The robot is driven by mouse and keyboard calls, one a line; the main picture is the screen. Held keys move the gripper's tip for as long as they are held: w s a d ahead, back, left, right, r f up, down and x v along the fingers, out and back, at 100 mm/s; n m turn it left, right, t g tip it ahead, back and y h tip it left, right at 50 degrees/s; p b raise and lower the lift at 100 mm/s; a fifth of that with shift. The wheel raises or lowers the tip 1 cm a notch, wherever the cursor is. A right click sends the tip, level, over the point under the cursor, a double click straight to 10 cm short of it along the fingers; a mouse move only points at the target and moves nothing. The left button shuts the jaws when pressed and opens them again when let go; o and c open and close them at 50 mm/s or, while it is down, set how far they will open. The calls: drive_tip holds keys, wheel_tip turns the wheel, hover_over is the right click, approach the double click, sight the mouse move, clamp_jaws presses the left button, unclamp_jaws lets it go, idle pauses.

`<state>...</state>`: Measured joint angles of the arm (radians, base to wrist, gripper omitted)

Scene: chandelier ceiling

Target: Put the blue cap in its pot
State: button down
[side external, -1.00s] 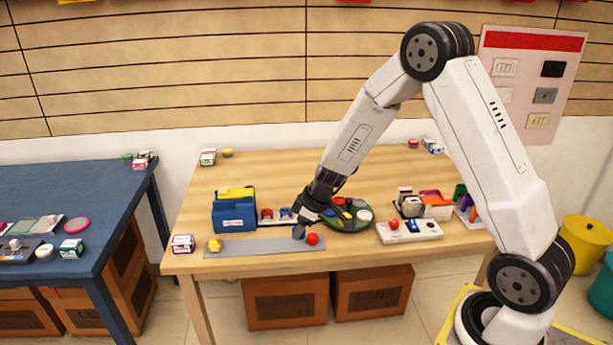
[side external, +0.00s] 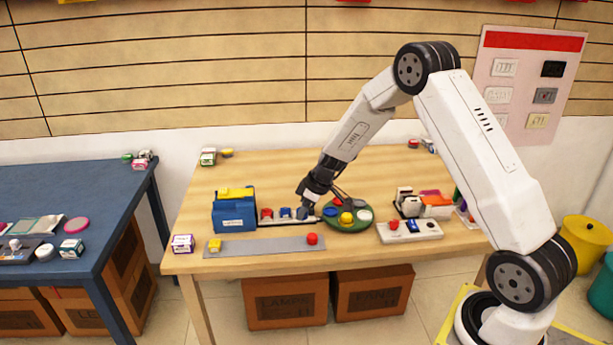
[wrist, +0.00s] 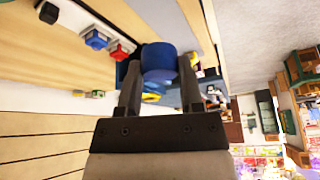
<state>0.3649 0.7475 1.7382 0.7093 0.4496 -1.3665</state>
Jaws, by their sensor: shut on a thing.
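My gripper (wrist: 158,85) is shut on the blue cap (wrist: 158,60), which sits between the two fingertips in the wrist view. The cap is small there and partly hidden by the fingers. The green tray carries round red, blue (side external: 330,211), yellow (side external: 346,218) and white pieces. A low row with red and blue pieces (side external: 285,213) stands just left of my gripper.
A grey strip (side external: 260,246) lies at the front with a red cap (side external: 312,239) and a yellow piece (side external: 215,246). A blue box (side external: 234,214) stands left. A white panel (side external: 410,236) with a red knob lies right of the tray. The table's back middle is clear.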

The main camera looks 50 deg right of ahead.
drive_tip(key=w+d+f, duration=0.1)
drive_tip(key=w+d, duration=0.2)
drive_tip(key=d, duration=0.6)
hover_over(328, 211)
drive_tip(key=s, duration=0.1)
drive_tip(key=f, duration=0.1)
drive_tip(key=shift+s+d+f+m+h, duration=0.1)
drive_tip(key=shift+s+d+m+h, duration=0.1)
drive_tip(key=shift+m+h, duration=0.15)
drive_tip(key=shift+f, duration=0.2)
drive_tip(key=shift+f, duration=2.15)
drive_tip(key=shift+f, duration=1.15)
idle(1.0)
unclamp_jaws()
drive_tip(key=shift+r, duration=0.1)
idle(0.3)
